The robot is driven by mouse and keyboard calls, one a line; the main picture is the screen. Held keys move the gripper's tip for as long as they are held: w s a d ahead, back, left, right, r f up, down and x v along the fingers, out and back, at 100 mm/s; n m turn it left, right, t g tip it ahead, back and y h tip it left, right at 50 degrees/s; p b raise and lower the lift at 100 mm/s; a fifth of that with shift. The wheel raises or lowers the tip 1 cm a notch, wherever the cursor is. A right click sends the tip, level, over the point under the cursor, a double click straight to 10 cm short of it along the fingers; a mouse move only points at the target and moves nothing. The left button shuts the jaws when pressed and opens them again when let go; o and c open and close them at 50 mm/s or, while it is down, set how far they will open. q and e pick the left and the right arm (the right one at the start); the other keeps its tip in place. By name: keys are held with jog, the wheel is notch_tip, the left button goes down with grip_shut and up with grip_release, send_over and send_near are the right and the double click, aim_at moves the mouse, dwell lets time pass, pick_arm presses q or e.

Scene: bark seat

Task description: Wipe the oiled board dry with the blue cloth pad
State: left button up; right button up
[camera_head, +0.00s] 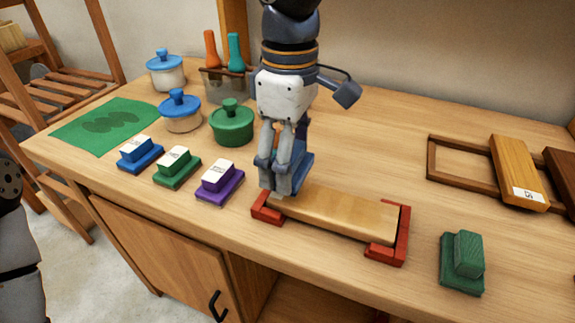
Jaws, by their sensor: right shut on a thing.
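The oiled board (340,213) is a pale wooden plank lying flat between red corner holders (388,250) on the bench. My right gripper (283,180) points down at the board's left end, shut on a blue pad (304,163). The fingers hide much of this pad. The pad is at or just above the board's left end; I cannot tell whether it touches. The board's surface shows a soft sheen to the right of the gripper. My left gripper is not in view; only part of my left arm shows at the left edge.
Blue (140,154), green (177,167) and purple (219,183) white-topped blocks stand left of the board. A green pad (463,262) sits to its right. Lidded pots, including a green one (232,124), stand behind left. A wooden rack (460,184) holds boards at right.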

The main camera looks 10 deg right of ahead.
jog(key=shift+w+a+r, duration=0.1)
jog(key=shift+w+r, duration=0.05)
jog(key=shift+r, duration=2.15)
